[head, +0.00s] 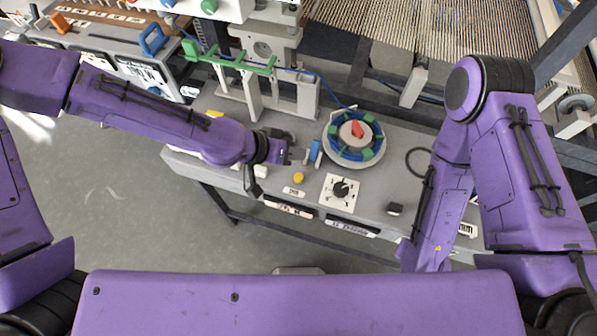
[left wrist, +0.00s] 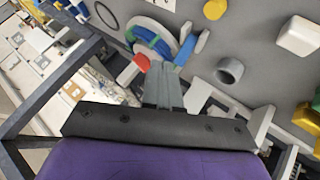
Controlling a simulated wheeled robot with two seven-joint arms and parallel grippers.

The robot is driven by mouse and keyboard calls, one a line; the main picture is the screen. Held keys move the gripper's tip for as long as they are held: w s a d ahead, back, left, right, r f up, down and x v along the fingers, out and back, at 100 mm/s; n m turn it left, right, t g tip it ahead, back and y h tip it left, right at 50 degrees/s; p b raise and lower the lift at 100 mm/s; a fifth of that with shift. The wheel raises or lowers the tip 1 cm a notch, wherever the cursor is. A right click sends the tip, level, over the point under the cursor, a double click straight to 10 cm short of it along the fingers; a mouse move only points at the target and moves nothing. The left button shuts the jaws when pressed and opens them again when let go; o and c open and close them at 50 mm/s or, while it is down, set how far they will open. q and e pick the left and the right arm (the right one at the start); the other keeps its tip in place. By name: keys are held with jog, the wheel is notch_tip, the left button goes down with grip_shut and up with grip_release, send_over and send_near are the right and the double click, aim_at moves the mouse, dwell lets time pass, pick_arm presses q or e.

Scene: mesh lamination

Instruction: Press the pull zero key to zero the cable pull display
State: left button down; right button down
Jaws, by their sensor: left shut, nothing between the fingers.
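A round yellow button (head: 298,177) stands on the grey bench top, with a small white label (head: 293,191) in front of it. The label is too small to read, so I cannot tell for certain that this is the pull zero key. A yellow piece also shows at the top of the left wrist view (left wrist: 215,8). My left gripper (head: 287,152) is shut and empty above the bench, behind and slightly left of the yellow button in the head view, apart from it. Its closed fingers show in the left wrist view (left wrist: 165,78). My right gripper is out of view.
A blue and green ring (head: 335,150) with a red knob (head: 357,129) sits right of the left gripper, a blue upright piece (head: 315,151) between them. A black dial (head: 341,189) on a white plate and a dark block (head: 394,209) lie farther right. A green bracket (head: 230,60) stands behind.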

pick_arm(q)
jog(key=f+b, duration=0.1)
jog(key=b, duration=0.6)
send_over(295, 178)
notch_tip(295, 178, down, 7)
jog(key=shift+w+f, duration=0.1)
jog(key=shift+f, duration=0.05)
jog(key=shift+f+b, duration=0.4)
jog(key=shift+b, duration=0.05)
dwell(1.2)
jog(key=shift+f, duration=0.35)
jog(key=shift+f+b, duration=0.55)
jog(key=shift+b, duration=0.15)
dwell(0.4)
jog(key=shift+r, duration=0.15)
jog(key=shift+r+p, duration=0.85)
jog(key=shift+p, duration=0.05)
